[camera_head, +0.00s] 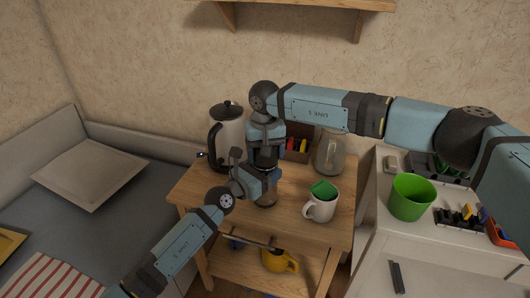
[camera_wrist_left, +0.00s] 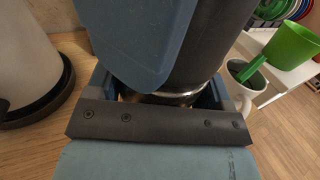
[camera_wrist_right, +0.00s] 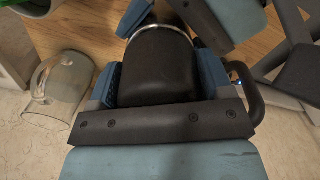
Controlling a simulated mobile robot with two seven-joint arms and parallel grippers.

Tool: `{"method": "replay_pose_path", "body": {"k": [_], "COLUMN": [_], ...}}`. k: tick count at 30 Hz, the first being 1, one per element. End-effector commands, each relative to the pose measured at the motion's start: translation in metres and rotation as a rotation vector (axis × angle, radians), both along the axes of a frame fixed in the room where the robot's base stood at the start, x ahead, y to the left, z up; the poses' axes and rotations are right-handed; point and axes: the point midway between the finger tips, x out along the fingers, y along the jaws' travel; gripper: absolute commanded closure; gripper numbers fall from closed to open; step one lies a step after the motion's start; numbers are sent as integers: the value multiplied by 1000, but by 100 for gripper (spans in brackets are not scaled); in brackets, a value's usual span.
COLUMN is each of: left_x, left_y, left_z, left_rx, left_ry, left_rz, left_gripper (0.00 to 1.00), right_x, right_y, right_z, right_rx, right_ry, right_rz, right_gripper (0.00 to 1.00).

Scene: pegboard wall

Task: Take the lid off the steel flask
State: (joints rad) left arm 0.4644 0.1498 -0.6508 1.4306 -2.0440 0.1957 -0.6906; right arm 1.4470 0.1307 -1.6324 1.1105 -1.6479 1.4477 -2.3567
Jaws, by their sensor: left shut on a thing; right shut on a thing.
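The steel flask (camera_head: 266,202) stands on the wooden cart, largely hidden by my grippers. My left gripper (camera_head: 262,183) is shut around its body from the front left. My right gripper (camera_head: 266,152) comes from above and is shut on the black lid (camera_wrist_right: 165,68) at the flask's top. In the right wrist view the lid fills the space between the fingers, with a silver band beyond it. In the left wrist view a silver rim (camera_wrist_left: 172,98) shows between the fingers, and a blue part of my right gripper covers much of the view. I cannot tell whether lid and body are apart.
A green cup (camera_head: 411,197) stands on the white cabinet.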

Motion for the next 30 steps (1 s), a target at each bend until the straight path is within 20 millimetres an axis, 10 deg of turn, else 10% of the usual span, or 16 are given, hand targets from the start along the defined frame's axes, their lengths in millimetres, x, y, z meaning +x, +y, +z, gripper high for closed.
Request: {"method": "replay_pose_path", "body": {"k": [9,21,22,24,30], "left_x": [0,0,0,0,0], "left_y": [0,0,0,0,0], "left_z": [0,0,0,0,0], "left_rx": [0,0,0,0,0], "left_ry": [1,1,1,1,1], "left_rz": [0,-1,-1,-1,-1], "left_gripper": [92,92,92,92,92], "right_x": [0,1,1,1,0], "right_y": [0,0,0,0,0], "right_z": [1,1,1,1,1], "right_rx": [0,0,0,0,0], "right_ry": [-1,0,0,0,0], "right_rz": [551,625,624,624,623], "right_gripper": [55,55,22,6,1]}}
